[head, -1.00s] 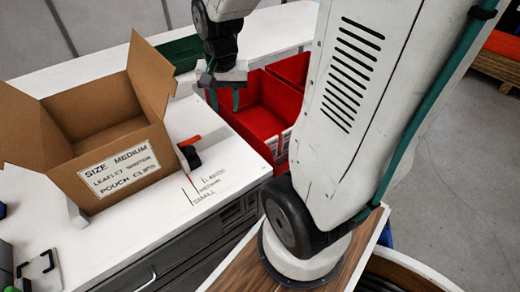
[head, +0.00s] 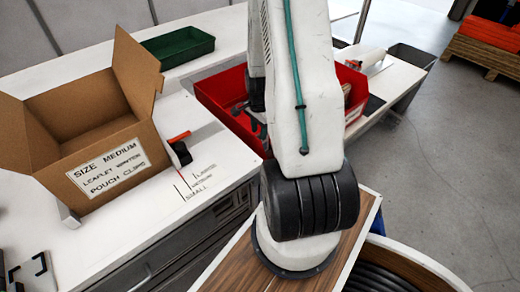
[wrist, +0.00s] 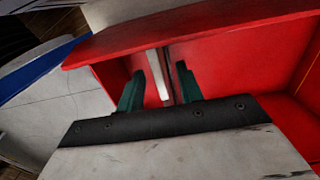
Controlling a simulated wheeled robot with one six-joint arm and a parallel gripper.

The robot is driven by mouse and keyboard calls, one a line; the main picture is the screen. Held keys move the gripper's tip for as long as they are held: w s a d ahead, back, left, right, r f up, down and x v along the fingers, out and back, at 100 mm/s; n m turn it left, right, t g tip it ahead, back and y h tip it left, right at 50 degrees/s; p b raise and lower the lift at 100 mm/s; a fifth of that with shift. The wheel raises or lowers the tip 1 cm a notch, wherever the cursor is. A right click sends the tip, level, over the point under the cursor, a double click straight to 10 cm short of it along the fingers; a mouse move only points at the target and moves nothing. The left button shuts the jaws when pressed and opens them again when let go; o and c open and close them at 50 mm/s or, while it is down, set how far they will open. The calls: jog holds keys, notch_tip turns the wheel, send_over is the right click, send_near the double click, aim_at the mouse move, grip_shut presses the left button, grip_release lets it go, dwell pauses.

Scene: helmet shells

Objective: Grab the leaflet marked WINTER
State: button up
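No leaflet with a readable WINTER mark shows. My gripper (wrist: 160,88) is open, with two green fingers reaching into a red bin (wrist: 235,60) in the wrist view. Between the fingers is a thin upright pale strip (wrist: 158,75) beside a dark one. I cannot tell whether these are leaflet edges or a gap in the bin. In the head view my gripper (head: 258,128) is low at the red bin (head: 215,95), largely hidden behind my arm. Pale items show faintly in the bin. The cardboard box (head: 100,150) carries a label (head: 108,167) reading SIZE MEDIUM, LEAFLET WINTER, POUCH CLIPS.
The open box stands on the white bench (head: 130,235) at left. A black-and-orange tool (head: 181,150) lies beside it near printed size marks. A green tray (head: 178,46) is behind. Another red bin part (head: 355,90) shows right of my arm.

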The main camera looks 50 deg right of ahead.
jog(key=f, duration=0.4)
jog(key=shift+s+d+f, duration=0.15)
jog(key=shift+d+f, duration=0.05)
grip_shut()
jog(key=shift+r, duration=0.1)
